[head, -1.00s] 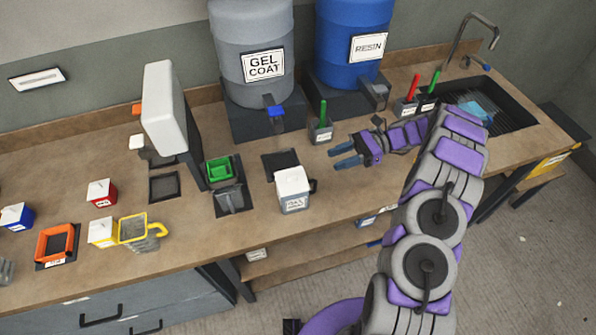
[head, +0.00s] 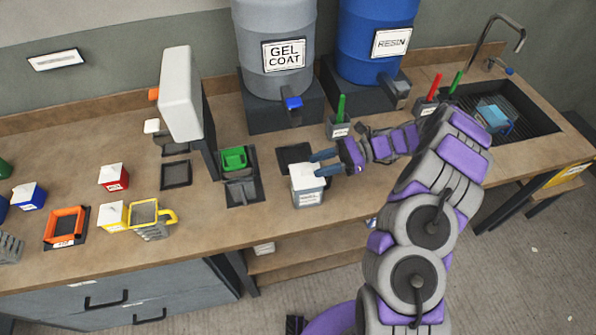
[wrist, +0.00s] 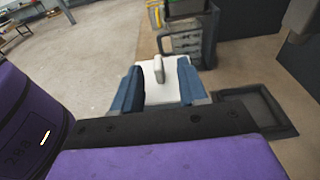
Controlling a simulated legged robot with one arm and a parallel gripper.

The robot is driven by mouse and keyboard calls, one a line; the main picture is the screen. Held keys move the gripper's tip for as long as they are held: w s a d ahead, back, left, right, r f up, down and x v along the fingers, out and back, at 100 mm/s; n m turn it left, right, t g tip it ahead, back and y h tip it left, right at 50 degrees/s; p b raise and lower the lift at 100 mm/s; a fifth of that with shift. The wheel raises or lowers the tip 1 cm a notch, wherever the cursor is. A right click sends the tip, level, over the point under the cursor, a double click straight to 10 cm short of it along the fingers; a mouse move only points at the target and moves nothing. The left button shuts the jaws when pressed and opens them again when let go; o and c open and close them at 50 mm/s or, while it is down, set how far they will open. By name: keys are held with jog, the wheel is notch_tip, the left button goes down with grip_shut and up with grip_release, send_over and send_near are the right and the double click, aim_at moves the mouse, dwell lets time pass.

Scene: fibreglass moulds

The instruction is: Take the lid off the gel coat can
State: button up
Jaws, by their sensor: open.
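The gel coat can (head: 308,191) is a small grey container with a label on its front, standing upright near the front of the bench in the head view. Its white lid (head: 306,171) is on top. In the wrist view the lid (wrist: 160,88) shows a raised handle (wrist: 158,69) in its middle. My gripper (head: 318,163) is open at the lid's right side. In the wrist view its two blue fingers (wrist: 158,90) are spread, one on each side of the lid. I cannot tell whether they touch it.
A dark square tray (head: 294,155) lies behind the can; it also shows in the wrist view (wrist: 255,110). The large gel coat drum (head: 275,50) and blue resin drum (head: 372,40) stand behind.

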aim_at(301, 171)
jog(key=b+x, duration=0.1)
jog(key=x, duration=0.4)
jog(key=shift+s+d, duration=0.1)
jog(key=shift+s, duration=0.1)
jog(key=shift+x, duration=0.8)
jog(key=shift+w+d, duration=0.15)
jog(key=shift+d, duration=0.1)
grip_shut()
jog(key=shift+a+r, duration=0.1)
jog(key=shift+r+p, duration=0.5)
jog(key=shift+r+p, duration=1.3)
jog(key=shift+r, duration=0.6)
